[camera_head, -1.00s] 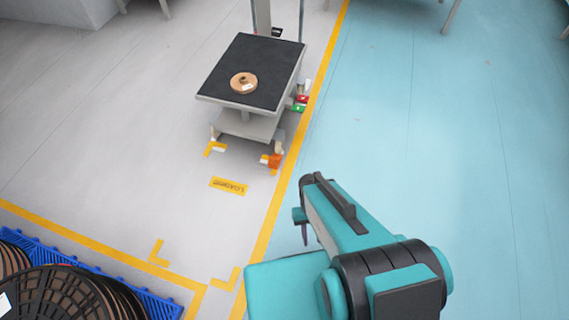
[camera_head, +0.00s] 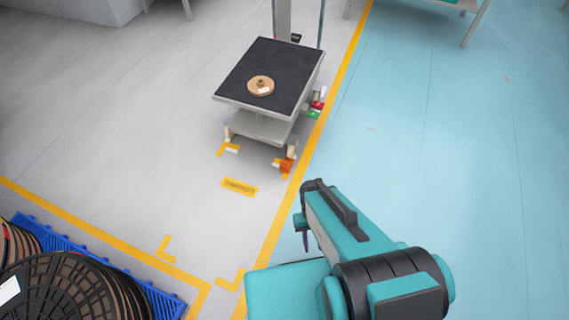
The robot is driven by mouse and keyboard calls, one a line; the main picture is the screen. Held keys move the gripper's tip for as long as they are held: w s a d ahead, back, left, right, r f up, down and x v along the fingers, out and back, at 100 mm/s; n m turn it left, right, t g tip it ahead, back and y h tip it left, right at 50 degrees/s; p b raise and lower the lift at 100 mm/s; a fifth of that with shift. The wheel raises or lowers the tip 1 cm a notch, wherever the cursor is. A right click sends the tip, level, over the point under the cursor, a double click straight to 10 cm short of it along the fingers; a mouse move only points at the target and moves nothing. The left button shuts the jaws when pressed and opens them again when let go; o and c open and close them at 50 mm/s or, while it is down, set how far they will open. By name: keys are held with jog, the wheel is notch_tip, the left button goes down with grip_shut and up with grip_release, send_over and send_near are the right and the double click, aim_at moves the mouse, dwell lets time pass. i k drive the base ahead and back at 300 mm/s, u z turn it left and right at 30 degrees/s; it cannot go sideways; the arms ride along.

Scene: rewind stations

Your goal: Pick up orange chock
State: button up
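The orange chock (camera_head: 287,166) is small and lies on the floor at the near right wheel of a cart (camera_head: 262,125). It looks to be touching or right beside that wheel. The cart has a black top with a brown spool (camera_head: 261,86) on it. My teal and black arm reaches up from the bottom right, and my gripper (camera_head: 304,235) is at its far end, short of the chock.
A blue pallet (camera_head: 62,247) with large black reels (camera_head: 75,285) stands at the lower left. Yellow lines (camera_head: 300,190) cross the floor. Red (camera_head: 318,105) and green (camera_head: 314,114) parts sit at the cart's right side. The teal floor (camera_head: 450,170) on the right is clear.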

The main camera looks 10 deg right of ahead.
aim_at(286, 166)
jog(key=i, duration=0.9)
jog(key=z, duration=1)
jog(key=k, duration=0.15)
jog(key=u, duration=2.55)
jog(key=i, duration=0.35)
jog(key=u, duration=0.1)
